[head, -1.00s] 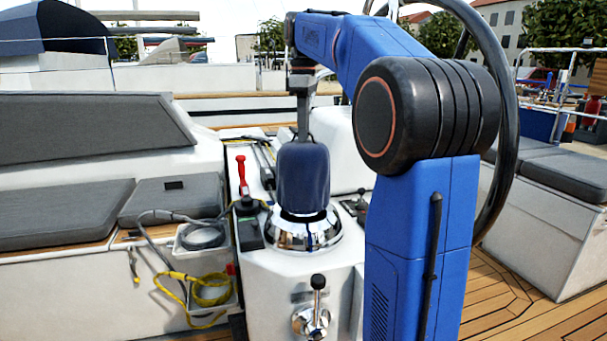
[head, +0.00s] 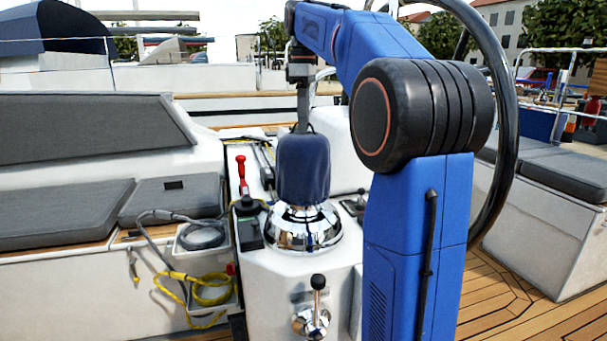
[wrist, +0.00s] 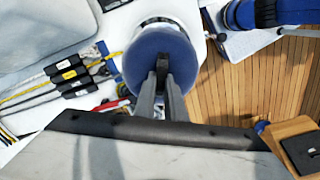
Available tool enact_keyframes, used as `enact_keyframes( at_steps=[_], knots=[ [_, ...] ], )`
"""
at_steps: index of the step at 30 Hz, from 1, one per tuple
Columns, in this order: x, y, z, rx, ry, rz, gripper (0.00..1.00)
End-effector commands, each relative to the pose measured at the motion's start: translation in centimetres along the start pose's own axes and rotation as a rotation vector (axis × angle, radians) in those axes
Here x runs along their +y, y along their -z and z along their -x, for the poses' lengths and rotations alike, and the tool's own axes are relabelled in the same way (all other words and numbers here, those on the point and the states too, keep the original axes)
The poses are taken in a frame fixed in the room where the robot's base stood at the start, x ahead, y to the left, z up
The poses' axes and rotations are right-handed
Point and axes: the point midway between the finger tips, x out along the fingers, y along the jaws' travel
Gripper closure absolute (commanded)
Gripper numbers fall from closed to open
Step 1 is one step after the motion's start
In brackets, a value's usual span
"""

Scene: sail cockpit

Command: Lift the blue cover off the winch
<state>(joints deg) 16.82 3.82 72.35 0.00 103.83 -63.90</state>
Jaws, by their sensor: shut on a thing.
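The blue cover (head: 303,168) is a dark blue cloth hood, upright over the chrome winch (head: 303,230). The winch's wide shiny base and part of its body show below the cover's lower edge; its top is hidden inside or behind the cover. My gripper (head: 303,128) comes down from above and is shut at the top of the cover, where a dark strap loop shows. In the wrist view the gripper (wrist: 162,62) is closed on this strap, with the round top of the cover (wrist: 140,65) beneath it.
The winch stands on a white console. A red-handled lever (head: 241,175) is at its left and a chrome handle (head: 315,300) below it. A black steering wheel (head: 505,120) is behind my arm. Yellow rope (head: 208,290) hangs at the left.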

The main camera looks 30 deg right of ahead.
Motion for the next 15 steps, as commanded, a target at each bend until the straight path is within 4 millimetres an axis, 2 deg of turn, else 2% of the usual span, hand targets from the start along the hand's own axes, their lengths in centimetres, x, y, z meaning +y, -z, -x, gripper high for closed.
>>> enact_keyframes(
  at_steps=[15],
  knots=[
    [0.0, 0.0, 3.6, 0.000, 0.000, 0.000, 1.00]
  ],
)
